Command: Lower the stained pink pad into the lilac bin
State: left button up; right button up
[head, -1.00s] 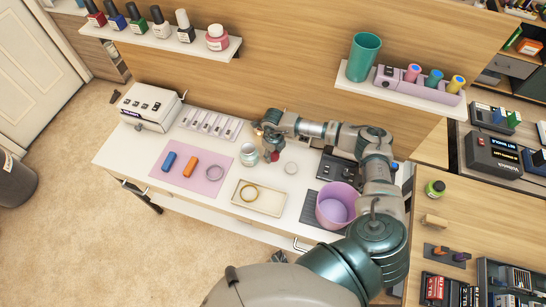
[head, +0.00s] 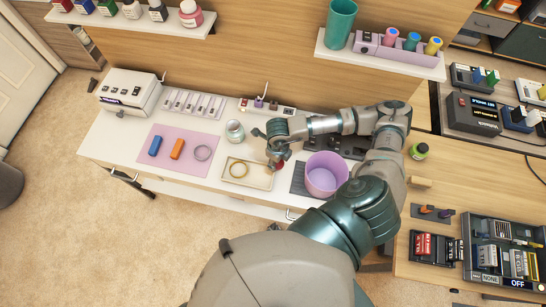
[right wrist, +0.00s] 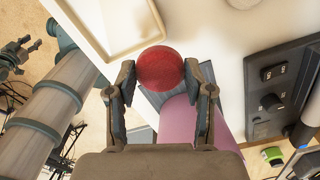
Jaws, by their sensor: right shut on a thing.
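My right gripper (head: 279,162) is shut on a round red pad (right wrist: 160,69), pinched between its two fingers. The pad shows as a small red spot in the head view (head: 279,166), partly hidden by the gripper. The pad is above the table, by the right end of the shallow tray. The lilac bin (head: 325,175) stands open to the right of the gripper, its inside visible and empty. In the right wrist view, part of the bin (right wrist: 177,118) shows below the pad, between the fingers. My left gripper is not clearly seen.
A cream tray (head: 230,181) with a brass ring lies left of the gripper. A glass jar (head: 235,131) stands behind it. A black control box (head: 350,148) sits behind the bin. A pink mat (head: 160,166) holds two small blocks and a grey ring.

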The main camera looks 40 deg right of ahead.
jog(key=shift+s+d+r+p, duration=0.15)
jog(key=shift+s+r, duration=0.05)
jog(key=shift+r, duration=0.2)
jog(key=shift+s+d+r+p, duration=0.15)
jog(key=shift+r, duration=0.25)
pick_arm(q)
jog(key=r+p, duration=0.1)
jog(key=s+r+p, duration=0.1)
jog(key=r+p, duration=0.1)
jog(key=s+r+p, duration=0.1)
jog(key=r+p, duration=0.1)
jog(key=shift+a+r, duration=0.1)
jog(key=shift+a, duration=0.1)
pick_arm(e)
jog(key=s+d+r, duration=0.9)
jog(key=s+d, duration=0.1)
jog(key=s, duration=0.3)
jog(key=shift+r, duration=0.2)
jog(key=shift+s+f, duration=0.1)
jog(key=shift+f, duration=0.05)
